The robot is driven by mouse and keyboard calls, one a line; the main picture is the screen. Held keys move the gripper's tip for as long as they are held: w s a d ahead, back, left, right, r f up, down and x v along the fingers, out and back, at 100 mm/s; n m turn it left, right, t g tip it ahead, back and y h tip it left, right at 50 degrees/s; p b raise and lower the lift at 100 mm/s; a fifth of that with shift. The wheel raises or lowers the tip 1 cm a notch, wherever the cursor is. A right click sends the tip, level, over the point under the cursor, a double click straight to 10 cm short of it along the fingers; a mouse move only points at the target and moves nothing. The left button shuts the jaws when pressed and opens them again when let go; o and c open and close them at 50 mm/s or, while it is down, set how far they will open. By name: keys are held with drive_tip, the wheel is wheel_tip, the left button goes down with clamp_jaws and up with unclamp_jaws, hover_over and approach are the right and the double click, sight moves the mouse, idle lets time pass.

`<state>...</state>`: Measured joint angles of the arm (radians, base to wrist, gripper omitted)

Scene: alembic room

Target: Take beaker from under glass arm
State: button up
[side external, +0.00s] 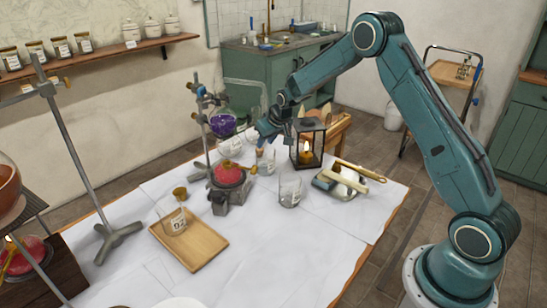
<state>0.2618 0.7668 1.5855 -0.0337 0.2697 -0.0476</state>
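My gripper (266,138) hangs over the back middle of the table, small in this view. I cannot tell whether its fingers are apart or together. A clear glass beaker (266,162) stands just below it, partly hard to make out; I cannot tell whether they touch. To the left, a stand holds a round flask of purple liquid (222,125), with other clear glassware (230,147) below it. The glass arm is too small to pick out surely. A second clear beaker (290,191) stands upright nearer the front, apart from my gripper.
A red-topped burner (229,174) stands left of the beakers. A lantern with a lit candle (307,148) is close on the right. A dish with brushes (342,184) lies farther right. A wooden tray (190,248) holds another glass. The front right of the table is clear.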

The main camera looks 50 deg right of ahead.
sight(259, 155)
drive_tip(key=shift+x, duration=1.6)
drive_tip(key=shift+w+f, duration=0.1)
drive_tip(key=shift+x, duration=2.4)
drive_tip(key=shift+a, duration=0.1)
clamp_jaws()
